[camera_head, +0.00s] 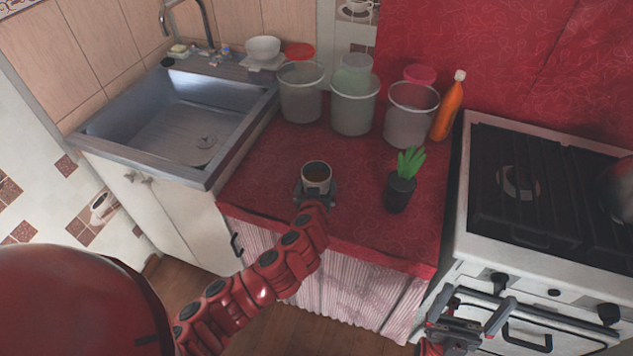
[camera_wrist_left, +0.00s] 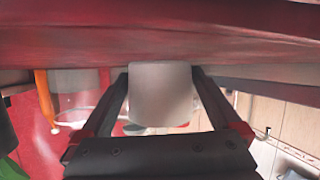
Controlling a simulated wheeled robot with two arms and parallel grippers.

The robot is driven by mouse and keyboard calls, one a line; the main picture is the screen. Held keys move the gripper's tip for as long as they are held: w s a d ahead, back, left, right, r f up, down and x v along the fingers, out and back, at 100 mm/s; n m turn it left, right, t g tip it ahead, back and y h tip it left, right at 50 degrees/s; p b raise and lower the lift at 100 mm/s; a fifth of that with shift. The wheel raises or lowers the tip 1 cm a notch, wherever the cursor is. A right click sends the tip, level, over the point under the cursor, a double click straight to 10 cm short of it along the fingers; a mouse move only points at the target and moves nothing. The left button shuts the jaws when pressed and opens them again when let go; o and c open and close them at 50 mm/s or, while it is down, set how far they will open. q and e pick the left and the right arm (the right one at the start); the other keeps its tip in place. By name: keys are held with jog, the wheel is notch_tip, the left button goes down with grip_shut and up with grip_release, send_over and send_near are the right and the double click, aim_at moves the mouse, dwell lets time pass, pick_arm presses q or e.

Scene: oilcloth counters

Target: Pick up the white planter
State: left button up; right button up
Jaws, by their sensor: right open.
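The white planter (camera_head: 316,173), a small round pot with brown contents, stands upright near the front of the red counter. My left gripper (camera_head: 316,193) is at its near side, low by the counter. In the left wrist view, which is upside down, the planter (camera_wrist_left: 161,95) sits between the two fingers of my left gripper (camera_wrist_left: 160,82). The fingers lie close along both its sides; whether they press on it I cannot tell. My right gripper (camera_head: 470,322) is open and empty in front of the stove.
A dark pot with a green plant (camera_head: 400,190) stands right of the planter. Several grey buckets (camera_head: 354,108) and an orange bottle (camera_head: 448,108) line the back. The sink (camera_head: 180,125) is left, the stove (camera_head: 540,190) right. The counter around the planter is clear.

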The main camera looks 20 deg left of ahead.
aim_at(317, 168)
pick_arm(q)
jog(key=c, duration=0.9)
jog(key=shift+c, duration=0.3)
jog(key=shift+r, duration=0.5)
notch_tip(317, 168, up, 3)
jog(key=shift+f+b, duration=0.2)
jog(key=shift+b, duration=0.1)
jog(key=s, duration=0.5)
jog(key=s+r, duration=0.1)
jog(key=s, duration=0.2)
jog(key=shift+s+d, duration=0.15)
jog(key=shift+s, duration=0.2)
jog(key=s+p, duration=0.6)
jog(key=s, duration=0.1)
jog(key=shift+s+r, duration=0.2)
